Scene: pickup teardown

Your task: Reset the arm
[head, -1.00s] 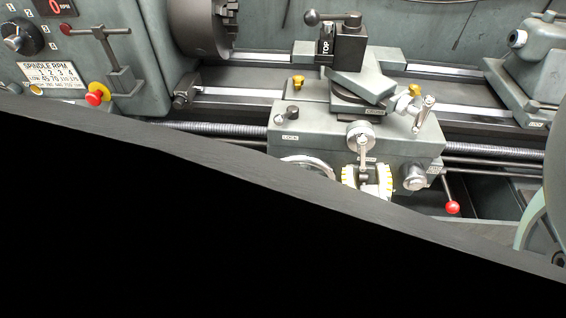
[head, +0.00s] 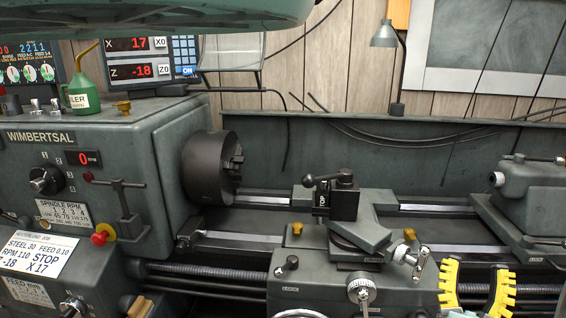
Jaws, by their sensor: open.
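My gripper (head: 475,288) is at the bottom right of the head view, with its two yellow-ridged fingers spread apart and nothing between them. Most of my arm is out of view.
A grey lathe fills the view, with its headstock (head: 95,150) and chuck (head: 207,168) at left. The tool post (head: 343,198) stands mid-bed and the tailstock (head: 535,190) at right.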

